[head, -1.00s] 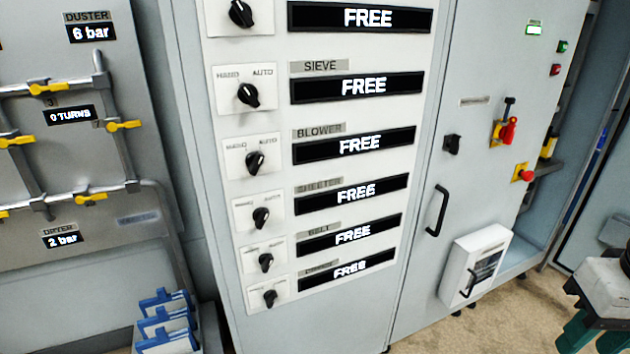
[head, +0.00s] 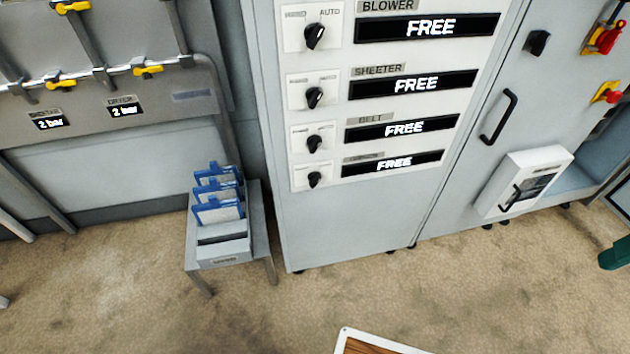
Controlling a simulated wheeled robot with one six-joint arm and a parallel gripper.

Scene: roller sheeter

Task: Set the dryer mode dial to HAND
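A white control panel in the head view carries a column of black mode dials, each on a white plate beside a black display. The bottom dial (head: 315,180) sits beside a small label too blurred to read, so I cannot confirm that it is the dryer dial. Its display (head: 394,163) reads FREE. The bottom knob's pointer is too small to tell its setting. Above it are the belt dial (head: 314,144), the sheeter dial (head: 315,98) and the blower dial (head: 314,36). The blower plate shows HAND on the left and AUTO on the right. My gripper is not in view.
A small stand (head: 222,252) with blue-framed pieces stands on the floor left of the cabinet. A door handle (head: 498,117) and a white box (head: 524,182) are on the right. A white-rimmed wooden board (head: 372,345) shows at the bottom edge. Carpet before the cabinet looks clear.

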